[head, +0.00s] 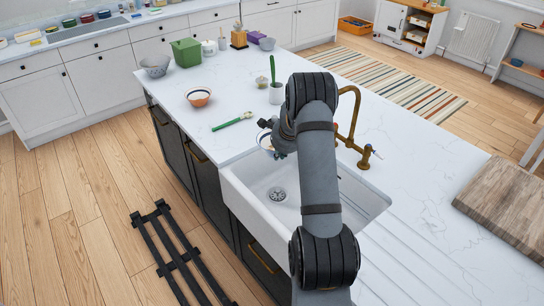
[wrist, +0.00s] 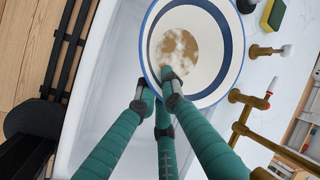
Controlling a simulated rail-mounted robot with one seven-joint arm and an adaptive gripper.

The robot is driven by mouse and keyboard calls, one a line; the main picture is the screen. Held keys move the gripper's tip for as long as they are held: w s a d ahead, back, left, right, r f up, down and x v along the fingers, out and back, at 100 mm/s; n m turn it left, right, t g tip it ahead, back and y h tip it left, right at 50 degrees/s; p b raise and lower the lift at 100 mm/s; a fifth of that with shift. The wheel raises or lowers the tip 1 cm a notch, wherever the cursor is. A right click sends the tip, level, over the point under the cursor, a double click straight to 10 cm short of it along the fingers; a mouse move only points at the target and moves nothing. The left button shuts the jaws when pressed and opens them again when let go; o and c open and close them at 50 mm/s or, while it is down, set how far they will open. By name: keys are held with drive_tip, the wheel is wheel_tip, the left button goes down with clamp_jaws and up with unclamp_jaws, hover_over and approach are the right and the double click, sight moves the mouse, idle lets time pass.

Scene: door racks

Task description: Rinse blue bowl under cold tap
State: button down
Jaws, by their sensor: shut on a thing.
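The bowl (wrist: 228,66) is white with blue bands and a brown stain inside. My gripper (wrist: 160,95) is shut on its near rim, with teal fingers on the wall. In the head view my gripper (head: 280,146) is over the far left end of the white sink (head: 250,184), and my arm hides most of the bowl (head: 263,140). The brass tap (head: 354,112) stands at the sink's right edge. In the wrist view one brass handle (wrist: 262,51) has a white tip and another (wrist: 250,99) has a red mark. I see no water running.
A yellow-green sponge (wrist: 273,14) lies beside the sink. A wooden board (head: 505,205) lies at right. The sink basin below is empty.

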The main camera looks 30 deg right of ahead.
drive_tip(key=s+d+f+b, duration=0.1)
drive_tip(key=s+d+b, duration=0.2)
drive_tip(key=d, duration=0.5)
drive_tip(key=shift+s+d+f+b, duration=0.25)
drive_tip(key=shift+s+f+b, duration=0.15)
drive_tip(key=shift+s, duration=0.3)
drive_tip(key=shift+s+a+f+b, duration=0.1)
drive_tip(key=shift+s+b, duration=0.15)
drive_tip(key=shift+b, duration=0.2)
drive_tip(key=shift+s+a+b, duration=0.15)
drive_tip(key=shift+s+b, duration=0.15)
drive_tip(key=shift+w, duration=0.2)
drive_tip(key=shift+w+d+p, duration=0.3)
drive_tip(key=shift+w+p, duration=0.05)
drive_tip(key=shift+p, duration=0.05)
